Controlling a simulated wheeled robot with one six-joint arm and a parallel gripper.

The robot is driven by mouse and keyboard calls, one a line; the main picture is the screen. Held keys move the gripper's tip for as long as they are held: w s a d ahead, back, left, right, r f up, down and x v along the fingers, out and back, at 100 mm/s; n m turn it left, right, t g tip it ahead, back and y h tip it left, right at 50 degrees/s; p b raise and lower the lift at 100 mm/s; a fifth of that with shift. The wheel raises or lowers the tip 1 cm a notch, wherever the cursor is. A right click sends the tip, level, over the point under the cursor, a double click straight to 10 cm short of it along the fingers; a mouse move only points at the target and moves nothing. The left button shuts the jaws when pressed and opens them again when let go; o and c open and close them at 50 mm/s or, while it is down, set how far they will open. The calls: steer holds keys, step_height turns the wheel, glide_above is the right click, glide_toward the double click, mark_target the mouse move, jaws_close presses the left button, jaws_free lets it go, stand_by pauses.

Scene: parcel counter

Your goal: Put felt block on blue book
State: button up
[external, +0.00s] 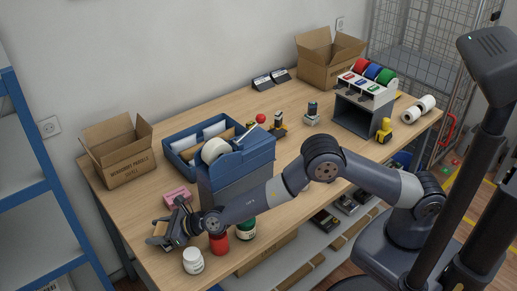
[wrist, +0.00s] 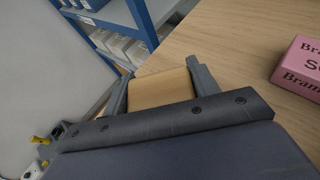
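My gripper (external: 172,233) is low over the near left end of the wooden table. In the wrist view its two fingers (wrist: 160,85) stand on either side of a tan, wood-coloured block (wrist: 160,90) and seem to touch both its sides. This looks like the felt block; in the external view a small tan and grey block (external: 158,231) shows at the fingertips. Whether it touches the table is unclear. I cannot make out a blue book in either view; my arm and the large blue-grey tape dispenser (external: 240,180) hide part of the table.
A pink box (external: 178,196) lies close by and shows in the wrist view (wrist: 302,66). White (external: 193,262), red (external: 219,244) and green (external: 247,231) jars stand along the near edge. A cardboard box (external: 122,165) and blue tray (external: 180,150) stand behind.

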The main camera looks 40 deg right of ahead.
steer(key=o, duration=0.4)
steer(key=shift+s+d+f, duration=0.1)
steer(key=shift+s+f, duration=0.05)
steer(key=shift+f, duration=0.35)
steer(key=shift+s+d+f, duration=0.1)
steer(key=shift+f, duration=0.35)
steer(key=shift+r+p, duration=0.8)
steer(key=shift+p, duration=0.4)
steer(key=shift+s+d+f+b, duration=0.1)
steer(key=shift+s+f+b, duration=0.1)
steer(key=shift+b, duration=0.35)
steer(key=b+v, duration=0.1)
steer(key=v, duration=0.1)
steer(key=r+b+v, duration=0.1)
steer(key=v, duration=0.1)
steer(key=shift+s+d+r, duration=0.1)
steer(key=shift+d+r, duration=0.05)
step_height(320, 180, up, 7)
steer(key=p, duration=0.1)
